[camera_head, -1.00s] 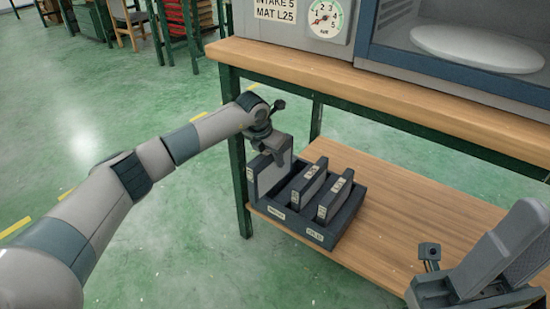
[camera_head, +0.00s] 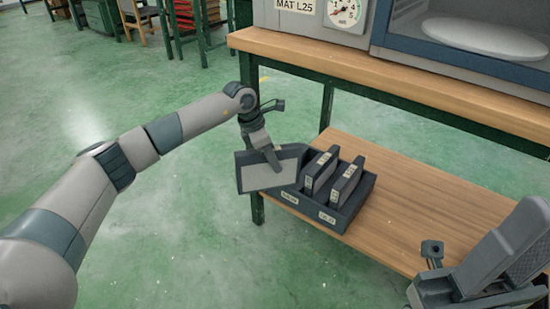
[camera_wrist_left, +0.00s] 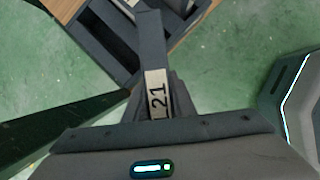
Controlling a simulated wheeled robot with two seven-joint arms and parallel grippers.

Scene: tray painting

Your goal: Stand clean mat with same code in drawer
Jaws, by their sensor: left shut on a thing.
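My left gripper (camera_head: 270,158) is shut on a flat mat (camera_head: 262,180) with a dark frame and a pale face. The mat hangs on edge in front of the left end of a dark rack (camera_head: 335,222). In the left wrist view the held mat's edge (camera_wrist_left: 150,50) carries a label (camera_wrist_left: 157,93) reading "21", with its first character partly hidden. Two other mats stand in the rack, a middle one (camera_head: 320,171) and a right one (camera_head: 346,183). Their labels are too small to read.
The rack stands on a wooden lower shelf (camera_head: 430,215), clear to its right. Above is a bench top (camera_head: 400,82) with a sign (camera_head: 296,4) reading "MAT L25", a dial (camera_head: 345,10) and an open chamber holding a white plate (camera_head: 485,38). A green table leg (camera_head: 250,140) stands behind my left gripper.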

